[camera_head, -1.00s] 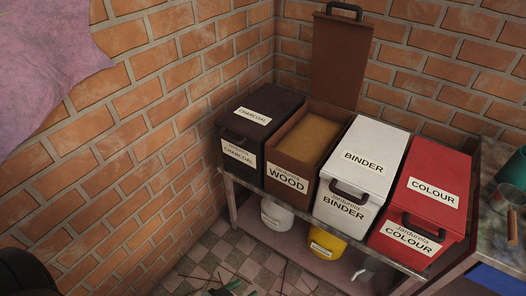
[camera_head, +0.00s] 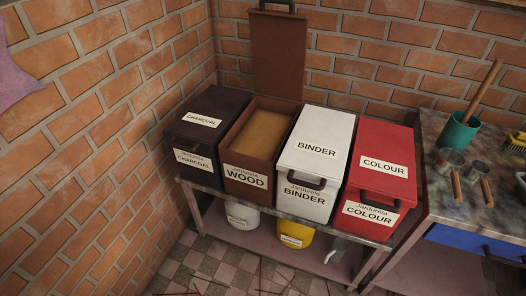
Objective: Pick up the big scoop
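Two metal scoops with wooden handles lie side by side on the table at the right. The left one looks bigger, so I take it as the big scoop (camera_head: 448,161); its handle points toward the table's front. The smaller scoop (camera_head: 478,171) is just to its right. Nothing holds either scoop. Neither of my grippers is in view.
A teal pot (camera_head: 458,134) with a wooden stick stands behind the scoops. A yellow object (camera_head: 515,143) lies at the right edge. The charcoal (camera_head: 205,122), open wood (camera_head: 246,180), binder (camera_head: 316,150) and colour (camera_head: 383,165) bins stand left of the table (camera_head: 435,205).

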